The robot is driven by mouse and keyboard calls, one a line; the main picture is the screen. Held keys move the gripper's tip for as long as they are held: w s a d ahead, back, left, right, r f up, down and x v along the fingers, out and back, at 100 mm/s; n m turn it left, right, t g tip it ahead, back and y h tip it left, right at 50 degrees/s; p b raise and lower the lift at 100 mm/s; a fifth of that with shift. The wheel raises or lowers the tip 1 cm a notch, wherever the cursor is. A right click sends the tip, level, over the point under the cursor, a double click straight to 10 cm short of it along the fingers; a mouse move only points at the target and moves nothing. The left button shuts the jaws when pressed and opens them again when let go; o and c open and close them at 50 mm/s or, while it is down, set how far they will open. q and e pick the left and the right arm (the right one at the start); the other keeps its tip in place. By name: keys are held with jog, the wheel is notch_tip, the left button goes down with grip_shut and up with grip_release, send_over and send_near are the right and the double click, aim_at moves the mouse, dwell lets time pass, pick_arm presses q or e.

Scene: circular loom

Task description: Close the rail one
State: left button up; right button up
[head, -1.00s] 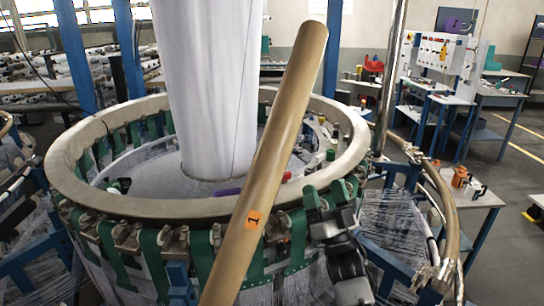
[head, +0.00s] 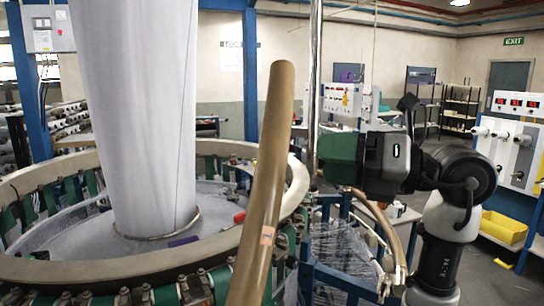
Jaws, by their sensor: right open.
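My right gripper (head: 328,158), green and black, is to the right of the rail at mid height. It is open and empty, apart from the rail in the picture; the depth between them is hard to judge. My left gripper is not in view.
A white fabric tube (head: 138,110) rises from the loom's middle. A thin metal pole (head: 313,90) stands behind the rail. A second tan curved rail (head: 380,220) is at the right of the loom. A control panel (head: 515,150) and yellow bin (head: 504,228) are far right.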

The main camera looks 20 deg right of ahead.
aim_at(272, 155)
jog(key=p+x, duration=0.3)
jog(key=x, duration=0.6)
jog(key=shift+r, duration=0.15)
jog(key=shift+w+a, duration=0.25)
